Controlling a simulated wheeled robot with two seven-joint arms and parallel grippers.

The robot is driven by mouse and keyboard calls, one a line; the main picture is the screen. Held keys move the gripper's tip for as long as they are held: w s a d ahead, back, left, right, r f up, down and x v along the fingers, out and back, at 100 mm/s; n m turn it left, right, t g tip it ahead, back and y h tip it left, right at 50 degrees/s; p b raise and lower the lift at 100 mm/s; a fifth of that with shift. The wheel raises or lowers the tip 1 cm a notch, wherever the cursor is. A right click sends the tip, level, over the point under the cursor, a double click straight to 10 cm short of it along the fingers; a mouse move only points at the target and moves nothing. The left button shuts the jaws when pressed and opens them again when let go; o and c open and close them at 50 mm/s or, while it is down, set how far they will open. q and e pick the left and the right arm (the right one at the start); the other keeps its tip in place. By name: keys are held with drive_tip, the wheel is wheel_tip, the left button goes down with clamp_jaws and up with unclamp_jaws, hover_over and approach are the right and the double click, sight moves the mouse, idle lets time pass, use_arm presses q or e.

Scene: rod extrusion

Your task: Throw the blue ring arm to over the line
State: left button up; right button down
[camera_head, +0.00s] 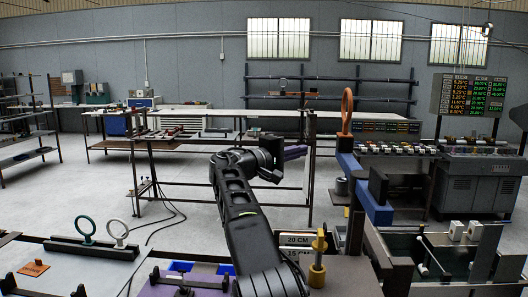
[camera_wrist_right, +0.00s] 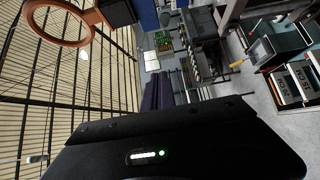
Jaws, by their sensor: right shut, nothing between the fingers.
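The blue arm (camera_head: 364,188) stands right of centre in the head view, slanting down from upper left to lower right. An upright orange ring (camera_head: 347,112) is fixed at its upper end. The ring (camera_wrist_right: 61,40) also shows at the top left of the right wrist view. My right gripper (camera_head: 302,152) is shut and empty, left of the blue arm and apart from it. Its dark fingers (camera_wrist_right: 159,92) show in the wrist view, away from the ring. I cannot make out the line. My left gripper is not in view.
A green ring (camera_head: 85,230) and a grey ring (camera_head: 117,232) stand at front left. A yellow-topped post (camera_head: 319,258) stands near a sign reading 20 CM (camera_head: 296,239). A control console (camera_head: 478,180) is at right. Work tables (camera_head: 180,138) stand behind, with open floor at left.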

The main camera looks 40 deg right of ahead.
drive_tip(key=w+a+p, duration=0.3)
drive_tip(key=w+a, duration=0.1)
drive_tip(key=shift+w+a, duration=0.15)
drive_tip(key=shift+a, duration=0.1)
idle(0.8)
